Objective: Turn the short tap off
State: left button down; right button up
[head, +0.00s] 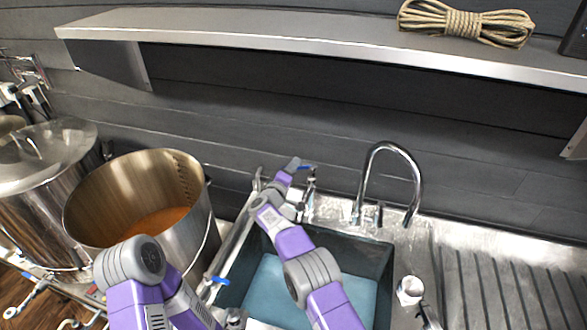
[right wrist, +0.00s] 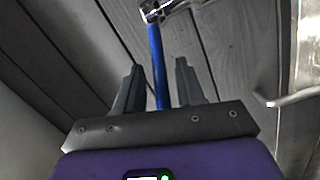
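The short tap (head: 311,186) is a small chrome tap at the back left rim of the sink, with a blue lever (head: 308,167). My right gripper (head: 295,164) is at the lever's left end in the head view and partly hides it. In the right wrist view the blue lever (right wrist: 155,58) runs between the two dark fingers of the gripper (right wrist: 157,75). The fingers are apart, with a gap visible on each side of the lever. My left arm is at the bottom left, and its gripper cannot be made out.
A tall gooseneck tap (head: 390,148) stands right of the short tap. The sink (head: 378,262) holds bluish water. A large open steel pot (head: 203,225) stands at the left. A shelf (head: 300,32) with coiled rope (head: 465,24) runs above.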

jog(key=shift+w+d, duration=0.1)
jog(key=shift+w, duration=0.15)
grip_shut()
